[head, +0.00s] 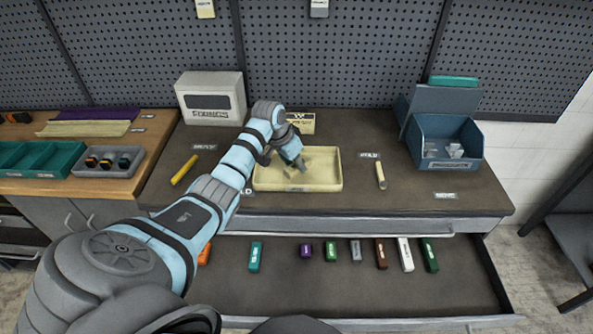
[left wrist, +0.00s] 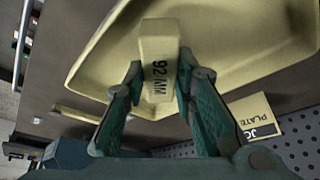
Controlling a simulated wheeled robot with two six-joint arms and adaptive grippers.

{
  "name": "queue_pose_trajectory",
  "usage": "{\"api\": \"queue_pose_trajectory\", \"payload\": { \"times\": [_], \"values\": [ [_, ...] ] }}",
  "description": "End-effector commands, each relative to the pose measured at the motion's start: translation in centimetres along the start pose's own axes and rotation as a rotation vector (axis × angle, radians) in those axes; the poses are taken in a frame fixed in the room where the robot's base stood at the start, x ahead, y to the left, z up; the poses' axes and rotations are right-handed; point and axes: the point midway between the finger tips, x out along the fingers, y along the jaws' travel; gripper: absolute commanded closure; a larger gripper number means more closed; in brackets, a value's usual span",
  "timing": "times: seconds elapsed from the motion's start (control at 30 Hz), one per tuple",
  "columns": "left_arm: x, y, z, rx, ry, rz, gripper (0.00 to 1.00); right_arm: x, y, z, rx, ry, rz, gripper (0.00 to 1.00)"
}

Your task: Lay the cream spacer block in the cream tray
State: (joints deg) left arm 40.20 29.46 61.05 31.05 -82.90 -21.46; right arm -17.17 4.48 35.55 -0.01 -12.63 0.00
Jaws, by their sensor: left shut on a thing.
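The cream tray (head: 270,184) lies on the middle of the workbench. My left gripper (head: 297,162) reaches over it from above and behind. In the left wrist view, the gripper (left wrist: 158,85) is shut on the cream spacer block (left wrist: 158,48), which is marked 92 MM. The block lies over the inside of the cream tray (left wrist: 92,62) in that view; whether it touches the tray floor I cannot tell. In the head view the fingers and the pale colours make the block hard to pick out. My right gripper is not in view.
A yellow bar (head: 185,170) lies left of the tray and a cream bar (head: 381,176) to its right. A blue bin (head: 446,143) stands at the right, a white box (head: 211,97) at the back left. The open drawer (head: 300,292) in front holds several coloured blocks.

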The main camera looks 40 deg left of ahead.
Motion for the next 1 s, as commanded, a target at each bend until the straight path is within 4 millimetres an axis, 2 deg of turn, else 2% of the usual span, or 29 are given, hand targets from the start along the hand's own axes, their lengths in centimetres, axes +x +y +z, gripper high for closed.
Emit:
{"api": "queue_pose_trajectory", "payload": {
  "times": [0.03,0.13,0.47,0.5,0.6,0.87,1.0],
  "values": [
    [1.1,0.0,0.5,-0.001,-0.003,0.001,1.00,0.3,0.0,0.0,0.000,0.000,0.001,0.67],
    [2.6,0.1,1.1,-0.001,-0.002,0.001,1.00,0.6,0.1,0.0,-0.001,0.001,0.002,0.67],
    [3.0,0.0,1.3,0.001,-0.001,0.000,1.00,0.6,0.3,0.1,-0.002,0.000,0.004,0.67],
    [3.0,0.0,1.3,0.001,-0.001,0.001,0.69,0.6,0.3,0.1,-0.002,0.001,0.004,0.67],
    [3.0,0.0,1.3,0.001,-0.001,0.001,0.55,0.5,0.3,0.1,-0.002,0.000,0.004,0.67],
    [2.9,0.0,1.3,0.000,-0.001,0.000,0.55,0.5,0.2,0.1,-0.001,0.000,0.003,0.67],
    [2.0,-0.1,1.1,0.000,0.000,-0.001,0.55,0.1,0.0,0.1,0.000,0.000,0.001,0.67]
  ]
}}
